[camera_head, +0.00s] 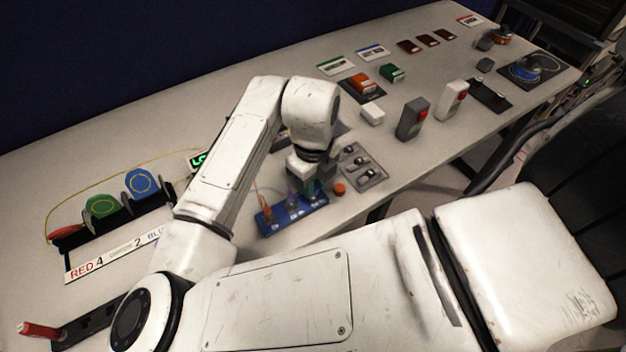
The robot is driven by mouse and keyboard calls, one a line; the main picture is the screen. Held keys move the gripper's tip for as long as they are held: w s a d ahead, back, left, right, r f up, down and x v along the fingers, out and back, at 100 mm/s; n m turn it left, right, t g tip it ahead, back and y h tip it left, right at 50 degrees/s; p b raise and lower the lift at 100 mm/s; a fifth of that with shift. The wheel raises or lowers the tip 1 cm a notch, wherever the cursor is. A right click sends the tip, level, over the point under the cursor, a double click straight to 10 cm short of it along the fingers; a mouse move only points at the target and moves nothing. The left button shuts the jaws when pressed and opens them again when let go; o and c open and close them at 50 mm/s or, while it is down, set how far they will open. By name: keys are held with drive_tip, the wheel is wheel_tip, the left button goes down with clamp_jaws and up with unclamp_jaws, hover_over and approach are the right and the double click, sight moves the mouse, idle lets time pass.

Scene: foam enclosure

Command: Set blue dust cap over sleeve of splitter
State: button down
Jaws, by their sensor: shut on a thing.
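My gripper (315,184) is low over the right end of a blue block (290,216) on the table. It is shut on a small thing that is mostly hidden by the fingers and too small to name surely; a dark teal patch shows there. The blue block carries small upright coloured parts, with an orange-red one at its left and a purple one near its middle. It may be the splitter; I cannot tell which part is the sleeve. No blue dust cap shows clearly. Whether the held thing touches the block cannot be told.
A black holder with coloured reels (140,187) stands left. Grey boxes (413,119) stand right. My arm covers part of the table.

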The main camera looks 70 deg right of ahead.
drive_tip(key=shift+f+b, duration=0.6)
drive_tip(key=shift+f, duration=0.15)
drive_tip(key=c, duration=0.8)
unclamp_jaws()
drive_tip(key=shift+r, duration=0.1)
wheel_tip(320, 180, up, 11)
drive_tip(key=shift+f, duration=0.15)
